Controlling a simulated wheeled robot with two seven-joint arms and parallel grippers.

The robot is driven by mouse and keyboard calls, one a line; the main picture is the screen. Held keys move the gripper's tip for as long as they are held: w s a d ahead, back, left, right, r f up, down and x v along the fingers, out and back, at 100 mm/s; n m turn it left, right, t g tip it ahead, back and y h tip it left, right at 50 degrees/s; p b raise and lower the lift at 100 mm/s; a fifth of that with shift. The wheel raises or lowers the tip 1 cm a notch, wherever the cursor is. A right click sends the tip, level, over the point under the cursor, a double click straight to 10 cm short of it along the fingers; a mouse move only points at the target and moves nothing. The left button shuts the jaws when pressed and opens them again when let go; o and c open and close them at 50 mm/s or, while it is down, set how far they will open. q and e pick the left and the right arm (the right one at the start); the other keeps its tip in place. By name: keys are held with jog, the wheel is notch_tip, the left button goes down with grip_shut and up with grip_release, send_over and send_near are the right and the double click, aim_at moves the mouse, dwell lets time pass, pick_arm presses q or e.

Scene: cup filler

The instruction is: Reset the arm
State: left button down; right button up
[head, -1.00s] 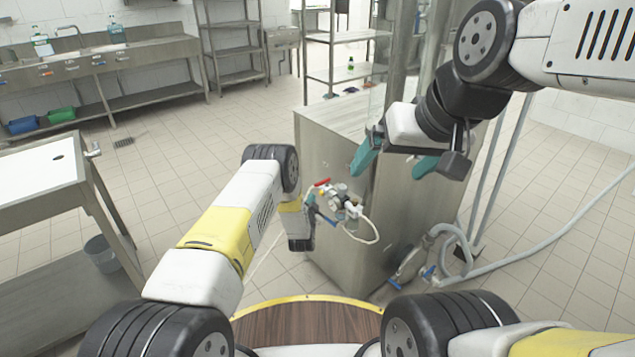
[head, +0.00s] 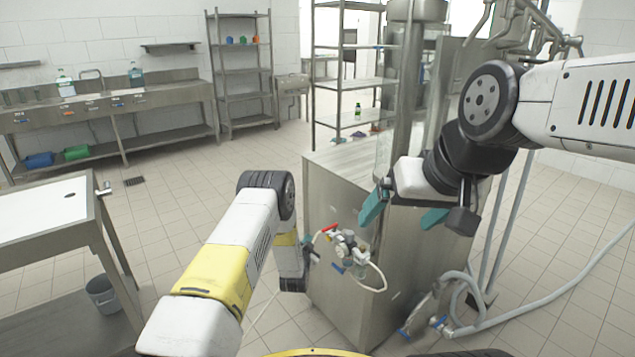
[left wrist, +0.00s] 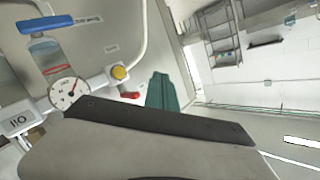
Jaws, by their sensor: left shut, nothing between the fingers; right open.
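My left gripper (head: 308,249) is near the front face of the steel cup filler cabinet (head: 335,215), just left of its valve and gauge assembly (head: 350,252). Its fingers are mostly hidden behind my left arm in the head view. In the left wrist view a teal finger (left wrist: 162,95) shows beside the red lever (left wrist: 129,95) and yellow knob (left wrist: 119,72); I cannot tell whether they touch. The left gripper is shut and empty. My right gripper (head: 403,212) is open and empty, with teal fingers spread in front of the cabinet's upper part.
A white hose loops below the valves. A grey hose (head: 540,310) runs along the floor at right. A steel table (head: 45,215) stands at left with a bucket (head: 104,295) below. Shelves (head: 243,70) and a sink counter (head: 110,102) line the back.

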pick_arm(q)
jog(key=a+r+n+g, duration=0.2)
jog(key=a+r+n, duration=0.15)
jog(key=r, duration=1.75)
jog(key=s+a+r+n+g, duration=0.1)
jog(key=s+a+r+g, duration=0.25)
jog(key=s+r, duration=0.75)
jog(key=s+a+r+n+g, duration=0.1)
jog(key=s+a+r, duration=0.1)
jog(key=s+r, duration=0.5)
jog(key=s+a+r+n+g, duration=0.15)
jog(key=s+r, duration=0.25)
jog(key=s, duration=0.6)
jog(key=s+a+f+n+g, duration=0.1)
jog(key=s+a, duration=0.1)
jog(key=s, duration=1.7)
jog(key=shift+f, duration=0.15)
